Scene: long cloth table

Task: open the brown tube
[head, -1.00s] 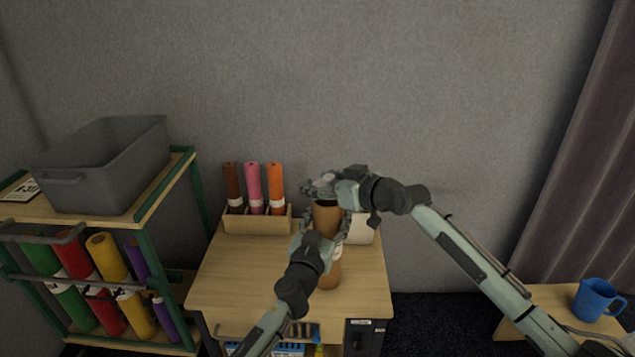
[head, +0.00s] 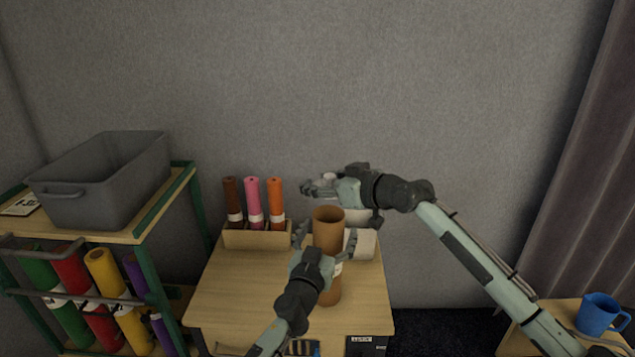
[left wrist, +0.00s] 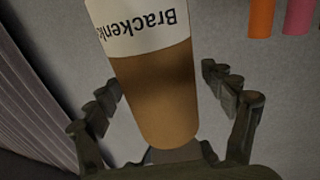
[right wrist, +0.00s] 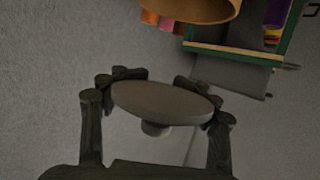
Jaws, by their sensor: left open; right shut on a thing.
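The brown tube (head: 328,228) stands upright on the wooden table. Its top is uncovered and its round open rim shows. My left gripper (head: 325,243) is open, with its fingers on either side of the tube. In the left wrist view the tube (left wrist: 165,95) lies between the fingers, with a white label (left wrist: 135,25) reading "Bracken…", partly cut off. My right gripper (head: 319,187) is above and behind the rim. In the right wrist view it is shut on a pale round cap (right wrist: 160,102) with a small knob, apart from the tube's rim (right wrist: 190,10).
A wooden holder (head: 257,238) with dark brown, pink and orange tubes stands left of the brown tube. A white object (head: 362,243) is close at its right. A green-framed shelf with a grey bin (head: 100,180) is at left, a blue mug (head: 598,315) at far right.

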